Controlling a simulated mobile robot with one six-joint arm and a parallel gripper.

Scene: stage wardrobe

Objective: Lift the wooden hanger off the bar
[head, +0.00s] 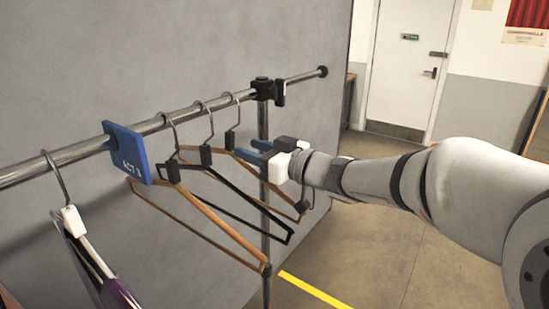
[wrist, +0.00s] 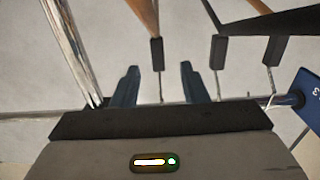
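Two wooden hangers hang on the metal bar (head: 85,147) with a black one between them. The nearer wooden hanger (head: 215,222) is beside the blue divider; the black hanger (head: 245,206) hangs behind it. The farther wooden hanger (head: 270,182) is closest to the upright post and partly hidden by my gripper (head: 256,152). In the wrist view my gripper (wrist: 158,84) is open. The black neck and thin hook of the farther wooden hanger (wrist: 148,14) show between its fingers in the picture, with gaps on both sides. I cannot tell the exact depth.
A blue "ACT 2" divider (head: 127,155) sits on the bar. Left of it hangs a white-necked hanger (head: 73,221) with a purple garment. An upright post (head: 263,121) with a black clamp stands close to my gripper. A grey wall is behind; open floor lies right.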

